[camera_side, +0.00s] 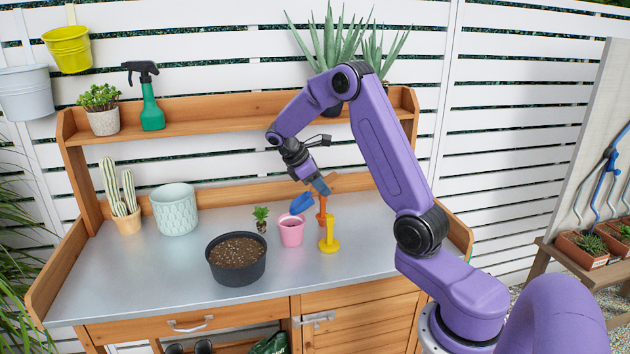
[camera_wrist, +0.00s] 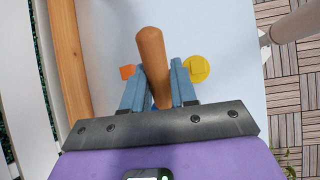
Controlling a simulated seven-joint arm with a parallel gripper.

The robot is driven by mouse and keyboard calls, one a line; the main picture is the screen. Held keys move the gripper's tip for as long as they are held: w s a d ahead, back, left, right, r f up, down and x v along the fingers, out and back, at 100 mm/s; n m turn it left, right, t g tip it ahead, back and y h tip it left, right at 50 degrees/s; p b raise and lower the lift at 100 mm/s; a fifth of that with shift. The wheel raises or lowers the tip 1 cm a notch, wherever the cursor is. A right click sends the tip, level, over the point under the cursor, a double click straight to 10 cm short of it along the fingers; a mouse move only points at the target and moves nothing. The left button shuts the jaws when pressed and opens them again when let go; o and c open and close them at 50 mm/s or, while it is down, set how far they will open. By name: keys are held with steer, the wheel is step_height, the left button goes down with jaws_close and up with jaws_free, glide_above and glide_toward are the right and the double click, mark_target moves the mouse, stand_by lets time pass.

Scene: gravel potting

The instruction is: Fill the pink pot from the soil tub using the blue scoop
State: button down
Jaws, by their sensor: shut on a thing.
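My gripper (camera_side: 322,187) is shut on the wooden handle of the blue scoop (camera_side: 302,203) and holds it raised above the bench. The scoop's blue head is just above and slightly right of the pink pot (camera_side: 291,231); whether it holds soil cannot be told. In the wrist view the handle (camera_wrist: 152,60) stands between my two blue-grey fingers (camera_wrist: 158,85), and the head is mostly hidden. The pot's inside is too small to read. The soil tub (camera_side: 237,280), black and round, holds brown speckled soil and stands left of the pot.
A yellow stand (camera_side: 329,240) and an orange stand (camera_side: 322,212) are close right of the pink pot. A small seedling (camera_side: 261,218) is just left of it. A pale green pot (camera_side: 174,210) and a potted cactus (camera_side: 128,222) stand at the left. The front right bench top is clear.

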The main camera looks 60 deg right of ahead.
mark_target(332, 174)
steer(key=s+d+f+t+y, duration=0.2)
steer(key=f+t, duration=0.1)
steer(key=shift+s+t+y, duration=0.25)
steer(key=shift+t+y, duration=0.05)
steer(key=shift+y, duration=0.1)
steer(key=shift+r, duration=2)
